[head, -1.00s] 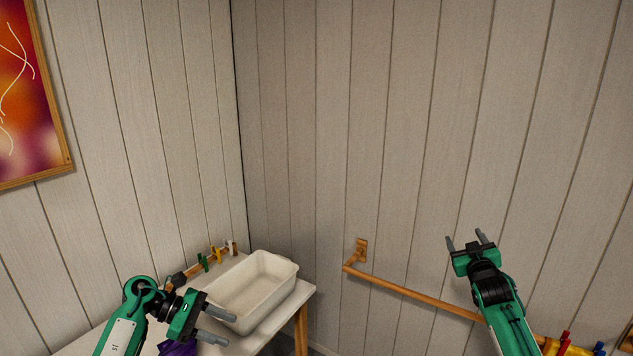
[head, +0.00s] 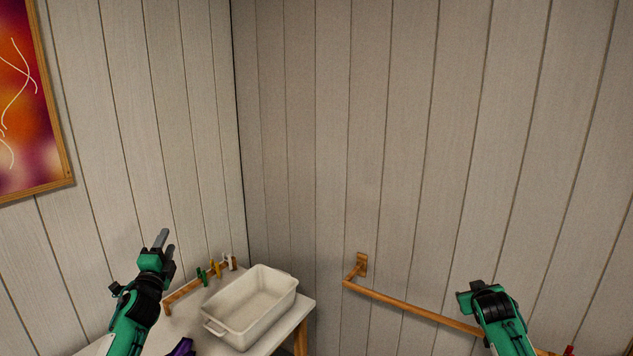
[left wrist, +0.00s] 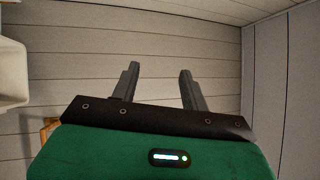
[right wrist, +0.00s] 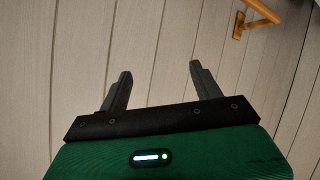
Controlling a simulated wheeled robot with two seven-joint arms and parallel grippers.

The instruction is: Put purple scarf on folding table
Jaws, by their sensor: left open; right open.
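A bit of purple cloth (head: 183,347), likely the purple scarf, shows at the bottom edge of the head view, on the white-topped table (head: 283,328) in the corner. Most of it is cut off by the frame. I cannot tell whether this table is the folding table. My left gripper (head: 164,240) is raised over the table's left part, pointing up, open and empty. It also shows open in the left wrist view (left wrist: 158,82). My right gripper (right wrist: 160,80) is open and empty, facing the plank wall in the right wrist view. In the head view its fingers are hidden.
A cream basin (head: 252,305) stands on the table, right of my left gripper. Behind it is a wooden rack with coloured clips (head: 209,273). A wooden wall rail (head: 410,307) runs toward my right arm. A framed picture (head: 25,110) hangs at left.

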